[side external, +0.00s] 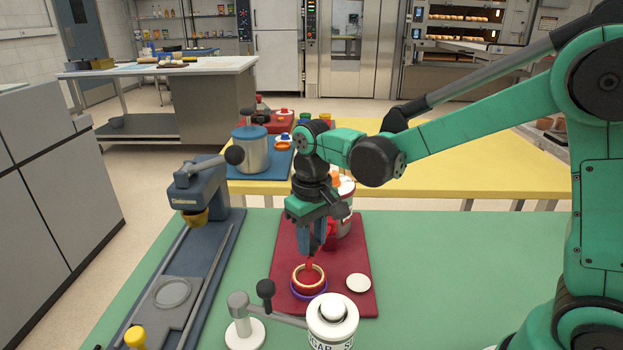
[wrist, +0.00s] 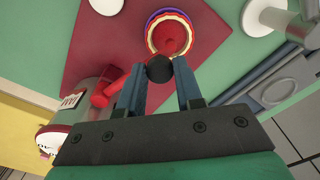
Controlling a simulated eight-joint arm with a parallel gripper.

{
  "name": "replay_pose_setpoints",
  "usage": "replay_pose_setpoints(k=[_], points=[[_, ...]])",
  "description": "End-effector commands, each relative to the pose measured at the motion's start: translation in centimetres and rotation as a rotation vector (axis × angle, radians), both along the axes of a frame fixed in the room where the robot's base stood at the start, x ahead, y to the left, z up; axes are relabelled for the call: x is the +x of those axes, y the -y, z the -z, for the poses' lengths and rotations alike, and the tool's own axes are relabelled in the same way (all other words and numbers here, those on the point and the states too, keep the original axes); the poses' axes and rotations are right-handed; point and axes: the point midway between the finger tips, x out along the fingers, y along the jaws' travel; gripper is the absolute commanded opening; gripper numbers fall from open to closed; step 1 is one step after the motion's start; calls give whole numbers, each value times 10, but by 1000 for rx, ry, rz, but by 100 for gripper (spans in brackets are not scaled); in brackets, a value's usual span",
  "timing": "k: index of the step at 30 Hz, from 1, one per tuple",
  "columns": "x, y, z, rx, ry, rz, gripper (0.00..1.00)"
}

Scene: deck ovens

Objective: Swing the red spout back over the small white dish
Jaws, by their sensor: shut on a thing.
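The red spout (wrist: 108,88) runs from a grey canister (wrist: 92,112) towards my gripper in the wrist view. Its red end hangs over a round bowl with a pale rim and a purple outer edge (side external: 309,277). My gripper (wrist: 159,75) is shut on a black ball knob (wrist: 159,67) on the spout. In the side view, my gripper (side external: 315,248) points down just above the bowl and partly hides the spout. The small white dish (side external: 358,283) lies on the red mat, right of the bowl, with no spout over it.
The red mat (side external: 360,250) lies on a green table. A white sugar canister (side external: 332,325) and a white stand with a black-knobbed lever (side external: 243,325) stand in front. A blue-grey device (side external: 190,200) is left. Green tabletop at right (side external: 450,270) is clear.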

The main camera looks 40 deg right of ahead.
Motion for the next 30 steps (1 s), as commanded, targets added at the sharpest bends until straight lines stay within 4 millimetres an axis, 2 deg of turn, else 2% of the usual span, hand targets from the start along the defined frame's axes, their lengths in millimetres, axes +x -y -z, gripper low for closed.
replay_pose_setpoints(k=[19,30], points=[[-2,1,-1,0,0,-25,0],[-20,13,-1,0,0,-246,0]])
